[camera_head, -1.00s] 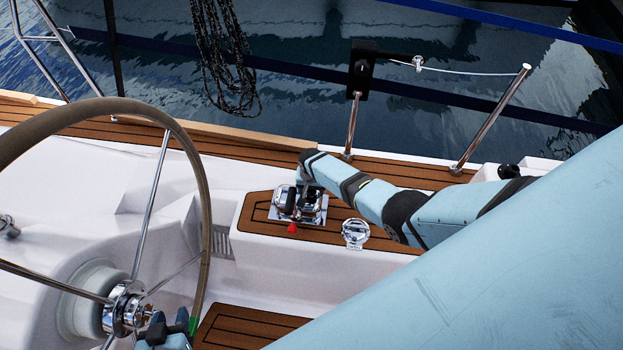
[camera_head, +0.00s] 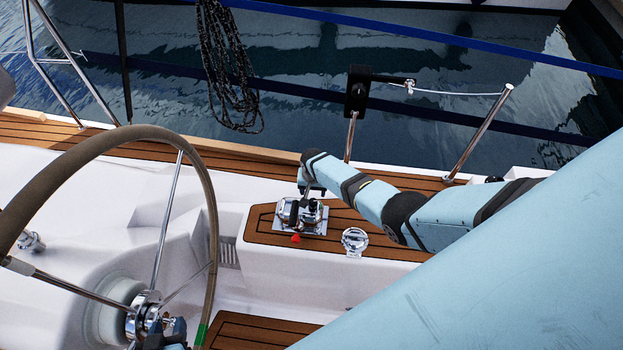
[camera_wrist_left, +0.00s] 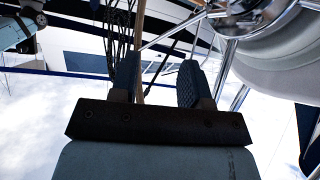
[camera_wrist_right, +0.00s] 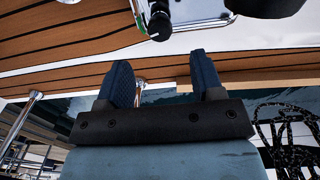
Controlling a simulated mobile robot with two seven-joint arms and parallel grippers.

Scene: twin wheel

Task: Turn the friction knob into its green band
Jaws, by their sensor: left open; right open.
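The steering wheel's chrome hub (camera_head: 146,312) is at the lower left in the head view, and its chrome also shows at the top right in the left wrist view (camera_wrist_left: 248,18). I cannot make out the friction knob for certain; a small chrome part (camera_head: 166,317) projects from the hub. A green band (camera_head: 201,335) wraps the wheel rim; whether it belongs to the knob is unclear. My left gripper (camera_wrist_left: 157,72) is open and empty beside the hub. My right gripper (camera_wrist_right: 163,72) is open and empty, over the side console by a chrome lever unit (camera_head: 299,214).
The wheel rim (camera_head: 211,220) and its spokes stand close around my left gripper. A red knob (camera_head: 296,238) is at the lever unit's front. Rail posts (camera_head: 478,135) line the deck edge, with water beyond.

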